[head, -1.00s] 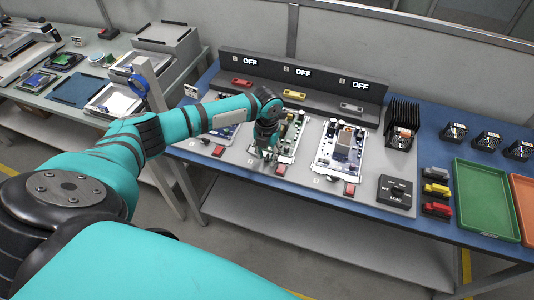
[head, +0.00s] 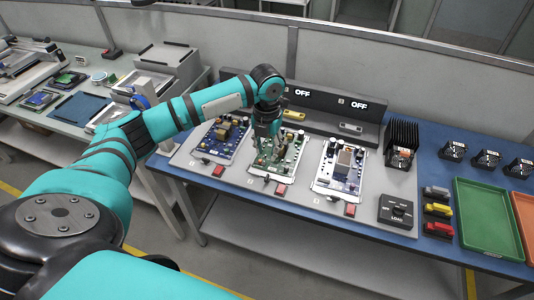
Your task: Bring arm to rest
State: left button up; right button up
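My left arm (head: 215,102), teal with black joints, comes in from the left and reaches over the workbench. Its wrist bends down at the far end. My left gripper (head: 262,152) points down over the middle circuit board (head: 285,152), in front of the dark panel. The fingers are small and blend with the board's parts, so I cannot tell whether they are open or touch it. My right gripper is not in view.
Circuit boards stand left (head: 219,138) and right (head: 340,166) of the middle one. A black heatsink (head: 401,143), a load switch box (head: 396,210), coloured connectors (head: 437,209) and a green tray (head: 487,215) lie to the right. A dark panel (head: 325,112) runs behind.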

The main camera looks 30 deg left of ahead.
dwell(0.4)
pick_arm(q)
jog(key=s+d+f+n+h, duration=0.1)
jog(key=s+d+f+n, duration=0.6)
jog(key=d, duration=0.6)
jog(key=s+d+f+n+t+h, duration=0.1)
jog(key=s+d+n+t, duration=0.1)
jog(key=s+n, duration=0.45)
jog(key=s+d+f+n+t, duration=0.1)
jog(key=s+d+n, duration=0.1)
jog(key=s+n, duration=0.5)
jog(key=s+a+n+y, duration=0.2)
jog(key=s+a+n, duration=0.4)
jog(key=n, duration=0.5)
notch_tip(320, 180, down, 27)
jog(key=s, duration=0.2)
jog(key=s+a+f+g, duration=0.2)
jog(key=s+f, duration=1.2)
jog(key=s, duration=0.2)
jog(key=shift+a+f, duration=0.2)
jog(key=shift+a, duration=0.1)
